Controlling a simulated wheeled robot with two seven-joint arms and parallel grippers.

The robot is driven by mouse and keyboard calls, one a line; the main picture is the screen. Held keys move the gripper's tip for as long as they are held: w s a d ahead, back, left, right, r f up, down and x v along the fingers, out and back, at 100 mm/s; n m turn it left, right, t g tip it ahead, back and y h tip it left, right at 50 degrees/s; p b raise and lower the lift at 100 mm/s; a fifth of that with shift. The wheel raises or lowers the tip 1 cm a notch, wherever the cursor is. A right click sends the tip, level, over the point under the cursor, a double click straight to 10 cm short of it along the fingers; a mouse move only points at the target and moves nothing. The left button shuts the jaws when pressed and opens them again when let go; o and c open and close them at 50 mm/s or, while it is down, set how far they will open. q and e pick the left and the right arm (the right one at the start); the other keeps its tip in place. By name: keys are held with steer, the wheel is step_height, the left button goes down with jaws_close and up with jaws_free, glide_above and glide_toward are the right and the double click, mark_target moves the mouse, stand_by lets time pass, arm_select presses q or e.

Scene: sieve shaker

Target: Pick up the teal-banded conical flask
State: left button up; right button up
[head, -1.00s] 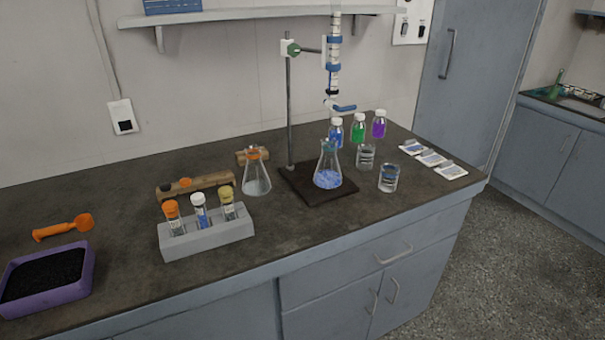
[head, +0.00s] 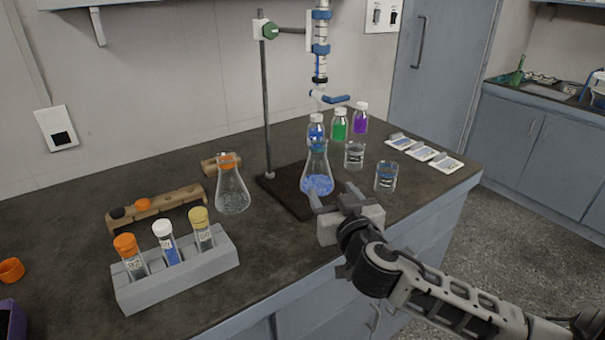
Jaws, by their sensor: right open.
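The teal-banded conical flask (head: 317,177) stands upright on the dark base plate of the burette stand, with blue contents at its bottom. Its neck is below the burette tip. My right gripper (head: 334,194) is open and empty, just in front of the flask and slightly to its right, with its left finger overlapping the flask's lower edge in the picture. I cannot tell whether they touch. An orange-banded conical flask (head: 232,189) stands to the left. My left gripper is not in view.
The burette (head: 320,50) hangs from its stand rod (head: 267,110). Blue, green (head: 340,125) and purple capped bottles stand behind the flask, and two glass beakers (head: 386,177) to its right. A grey tube rack (head: 180,273) is at front left.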

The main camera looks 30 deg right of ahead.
mark_target(320, 151)
steer(key=shift+m+t+h, duration=0.3)
steer(key=x, duration=0.3)
steer(key=r+p+x, duration=0.1)
steer(key=x, duration=0.6)
steer(key=shift+w+d+r+p, duration=0.3)
steer(key=shift+r+p, duration=0.1)
steer(key=shift+x, duration=0.8)
steer(key=w+d, duration=0.1)
steer(key=w+p, duration=0.1)
steer(key=w, duration=0.1)
steer(key=shift+d+f, duration=0.2)
steer(key=shift+d, duration=0.2)
steer(key=shift+w+d+f, duration=0.1)
steer(key=shift+w, duration=0.45)
steer(key=c, duration=1.2)
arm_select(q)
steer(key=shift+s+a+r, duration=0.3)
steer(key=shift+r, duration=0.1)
arm_select(e)
jaws_close()
steer(key=shift+r, duration=0.2)
